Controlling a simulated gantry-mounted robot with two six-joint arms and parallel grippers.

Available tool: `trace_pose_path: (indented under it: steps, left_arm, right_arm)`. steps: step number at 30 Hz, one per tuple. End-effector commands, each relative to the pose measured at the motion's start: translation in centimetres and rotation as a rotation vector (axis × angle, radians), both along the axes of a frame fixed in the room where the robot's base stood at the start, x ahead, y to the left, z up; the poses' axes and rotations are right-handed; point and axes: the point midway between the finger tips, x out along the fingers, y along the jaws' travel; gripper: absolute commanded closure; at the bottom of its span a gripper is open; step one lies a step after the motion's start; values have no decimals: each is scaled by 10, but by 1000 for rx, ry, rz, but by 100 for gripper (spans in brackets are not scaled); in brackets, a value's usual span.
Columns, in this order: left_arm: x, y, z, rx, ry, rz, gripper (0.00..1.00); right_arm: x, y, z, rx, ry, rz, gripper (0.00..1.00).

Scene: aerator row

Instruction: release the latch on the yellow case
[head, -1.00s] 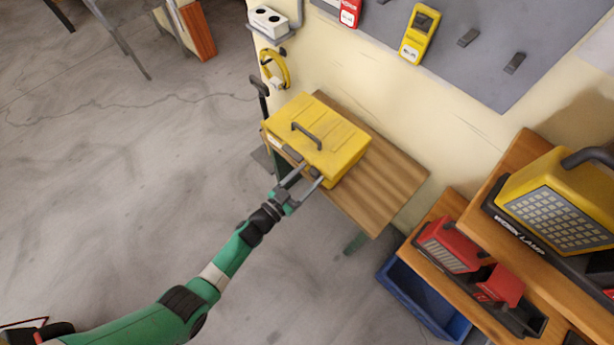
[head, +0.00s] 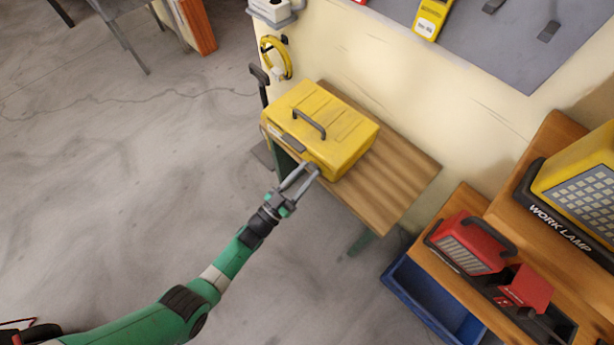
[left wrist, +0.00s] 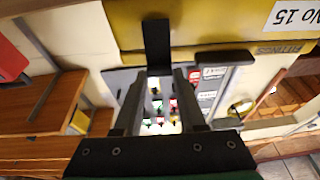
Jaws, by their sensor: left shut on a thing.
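The yellow case (head: 335,130) sits closed on a small wooden table, its dark handle (head: 309,123) on top. One dark latch (head: 293,143) shows on its front edge, left of my left gripper (head: 308,170). In the left wrist view, my left gripper (left wrist: 159,76) is shut on another dark latch (left wrist: 158,42), which hangs from the yellow case (left wrist: 220,22) between the fingertips. The free latch (left wrist: 225,58) is to its right there, apart from the fingers. My right gripper is not in view.
The wooden table (head: 395,185) has bare top right of the case. A yellow coil (head: 276,58) hangs on the wall behind.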

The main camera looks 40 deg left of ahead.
Motion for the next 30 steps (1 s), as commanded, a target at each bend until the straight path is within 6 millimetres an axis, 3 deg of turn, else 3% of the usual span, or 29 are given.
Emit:
trace_pose_path:
  steps: [17,18,22,23,30]
  left_arm:
    - [-6,2,-5,-9,-64,12,100]
    - [-6,2,-5,-9,-64,12,59]
    - [-6,2,-5,-9,-64,12,35]
    - [-6,2,-5,-9,-65,12,30]
    - [-6,2,-5,-9,-66,12,30]
  right_arm:
    - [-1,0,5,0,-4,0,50]
    - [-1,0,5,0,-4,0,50]
    - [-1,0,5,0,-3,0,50]
    - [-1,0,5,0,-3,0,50]
    - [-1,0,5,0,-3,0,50]
